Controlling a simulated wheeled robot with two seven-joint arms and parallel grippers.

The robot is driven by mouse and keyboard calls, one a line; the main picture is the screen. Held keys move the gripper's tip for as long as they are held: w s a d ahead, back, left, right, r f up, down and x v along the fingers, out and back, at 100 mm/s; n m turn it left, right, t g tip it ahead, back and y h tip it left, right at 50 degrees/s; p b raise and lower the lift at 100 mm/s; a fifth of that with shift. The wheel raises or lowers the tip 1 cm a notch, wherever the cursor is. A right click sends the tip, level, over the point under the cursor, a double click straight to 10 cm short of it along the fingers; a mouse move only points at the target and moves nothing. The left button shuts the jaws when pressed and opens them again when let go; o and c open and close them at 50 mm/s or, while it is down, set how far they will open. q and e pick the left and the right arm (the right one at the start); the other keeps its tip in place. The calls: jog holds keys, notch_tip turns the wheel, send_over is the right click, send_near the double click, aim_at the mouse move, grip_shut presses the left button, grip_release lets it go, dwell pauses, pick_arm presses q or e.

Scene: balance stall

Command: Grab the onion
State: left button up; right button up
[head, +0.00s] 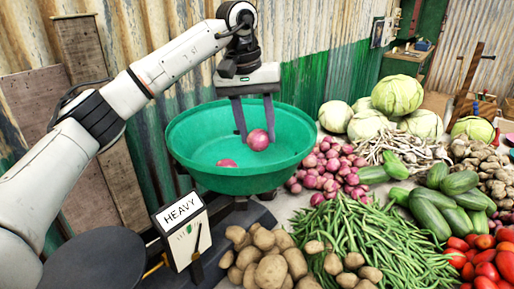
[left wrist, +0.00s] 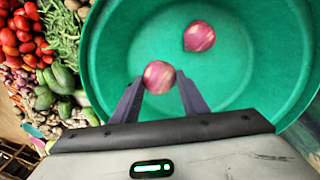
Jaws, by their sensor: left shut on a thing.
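A red onion (head: 258,140) is held between the fingertips of my left gripper (head: 257,138), over the green pan (head: 187,148) of the scale. In the left wrist view the held onion (left wrist: 158,77) sits at the tips of the left gripper (left wrist: 160,84), which is shut on it. A second red onion (head: 227,163) lies in the pan, apart from the gripper; it also shows in the left wrist view (left wrist: 199,36). Whether the held onion touches the pan I cannot tell. My right gripper is not in view.
The scale's sign reading HEAVY (head: 183,212) stands in front of the pan. A pile of red onions (head: 325,170) lies right of the pan. Potatoes (head: 268,262), green beans (head: 370,235), cucumbers (head: 440,205), tomatoes (head: 485,265) and cabbages (head: 397,95) crowd the right side.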

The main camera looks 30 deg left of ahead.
pick_arm(q)
notch_tip(320, 180, up, 4)
jog(key=shift+f, duration=0.1)
jog(key=shift+r+p, duration=0.3)
jog(key=shift+p, duration=0.05)
notch_tip(320, 180, up, 5)
jog(key=p, duration=0.5)
jog(key=shift+r, duration=0.15)
